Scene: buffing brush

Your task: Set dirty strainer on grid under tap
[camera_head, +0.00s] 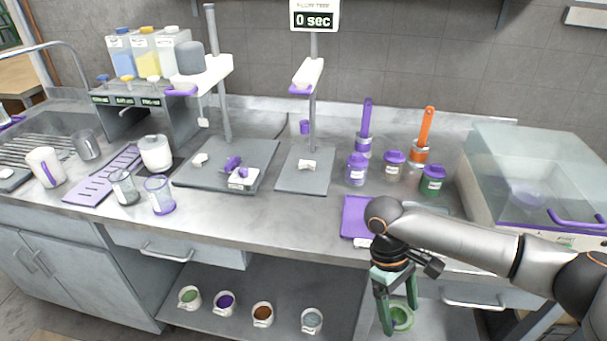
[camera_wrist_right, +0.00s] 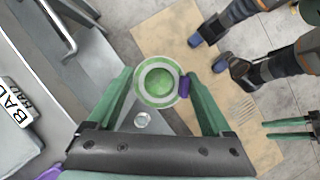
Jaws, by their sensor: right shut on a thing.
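My right gripper (camera_head: 398,318) is shut on a round, light-rimmed strainer with green inside (camera_wrist_right: 158,82), low in front of the counter. The strainer also shows in the head view (camera_head: 401,316), partly hidden by the fingers. In the right wrist view it sits between the green fingertips, with a small purple part at its right side. The ridged metal grid (camera_head: 22,150) lies in the sink area at the far left, beneath a curved tap (camera_head: 58,46). My left gripper (camera_wrist_right: 285,130) seems to show at the wrist view's right edge, green fingers apart and empty.
The counter holds cups (camera_head: 160,194), a purple rack (camera_head: 105,178), two scale-like stands (camera_head: 228,165), lidded jars (camera_head: 357,170) and a glass-lidded box (camera_head: 540,165). Several small cups (camera_head: 224,302) stand on the lower shelf. The counter's front edge separates the strainer from the worktop.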

